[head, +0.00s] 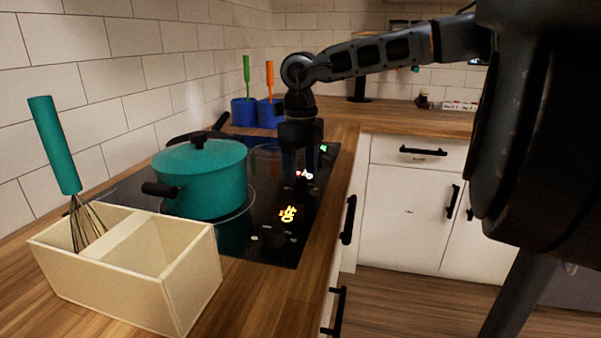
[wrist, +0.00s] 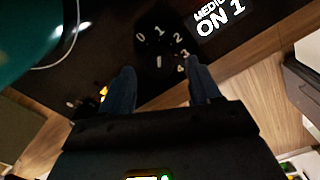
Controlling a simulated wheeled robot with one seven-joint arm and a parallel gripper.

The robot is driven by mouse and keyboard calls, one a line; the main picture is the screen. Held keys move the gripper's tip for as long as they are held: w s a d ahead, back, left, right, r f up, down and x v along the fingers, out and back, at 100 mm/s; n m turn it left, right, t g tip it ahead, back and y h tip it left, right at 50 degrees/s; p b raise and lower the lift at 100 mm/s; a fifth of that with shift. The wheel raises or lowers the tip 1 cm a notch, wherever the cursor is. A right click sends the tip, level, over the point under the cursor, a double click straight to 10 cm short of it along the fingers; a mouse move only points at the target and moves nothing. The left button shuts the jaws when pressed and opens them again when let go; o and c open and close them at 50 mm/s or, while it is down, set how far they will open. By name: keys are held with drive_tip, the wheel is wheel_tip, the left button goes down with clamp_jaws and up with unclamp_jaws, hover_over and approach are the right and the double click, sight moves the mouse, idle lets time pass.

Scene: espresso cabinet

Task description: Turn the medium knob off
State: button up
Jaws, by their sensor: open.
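A black cooktop (head: 240,240) is set in the wooden counter. In the wrist view, a dark knob (wrist: 160,48) sits inside a ring of white numbers from 0 to 4. A lit display (wrist: 221,17) beside it reads "MEDIUM ON 1", partly cut off. My gripper (wrist: 160,75) is open, with one finger on each side of the knob's near edge; I cannot tell whether they touch it. In the head view my gripper (head: 300,168) points down over the cooktop's right side, hiding the knob.
A teal lidded pot (head: 205,180) stands on the cooktop left of my gripper. A yellow lit display (head: 288,213) is nearer. A wooden box (head: 190,275) with a teal whisk (head: 55,145) stands in front. Blue holders (head: 244,112) stand behind. Floor space lies right.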

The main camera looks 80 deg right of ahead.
drive_tip(key=shift+f, duration=0.75)
drive_tip(key=shift+c, duration=0.4)
drive_tip(key=c, duration=1)
drive_tip(key=shift+o, duration=0.2)
drive_tip(key=n+b, duration=0.2)
drive_tip(key=shift+f+n, duration=0.1)
drive_tip(key=shift+n, duration=0.3)
drive_tip(key=shift+n+b, duration=1.05)
drive_tip(key=shift+n, duration=1.55)
